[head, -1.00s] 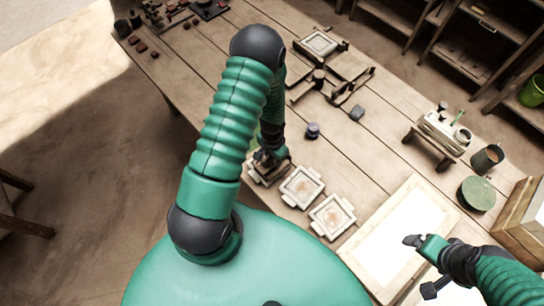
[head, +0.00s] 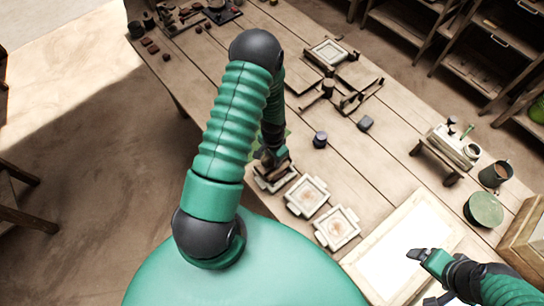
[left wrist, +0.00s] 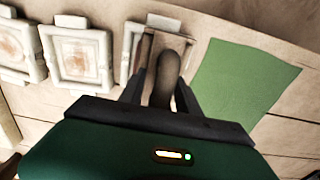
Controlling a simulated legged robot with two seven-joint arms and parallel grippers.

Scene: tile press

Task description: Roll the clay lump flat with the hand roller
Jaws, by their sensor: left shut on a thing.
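My left gripper (head: 270,157) reaches down at the leftmost of the pale square moulds, near the table's front edge. In the left wrist view its fingers (left wrist: 163,85) are shut on a brown handled tool (left wrist: 166,68) with a rounded grip and a flat wooden part beyond it. I cannot tell whether this is the hand roller. It covers part of the mould behind it (left wrist: 131,48). I cannot make out the clay lump for certain. My right gripper (head: 419,256) hangs over the white framed board (head: 388,229); its jaw gap is unclear.
Two more moulds (head: 306,194) (head: 337,226) lie in a row beside the tool. A green sheet (left wrist: 243,80) lies right of it in the wrist view. A dark jar (head: 320,139) and a grey block (head: 366,122) stand farther back. A green round tin (head: 484,208) stands at right.

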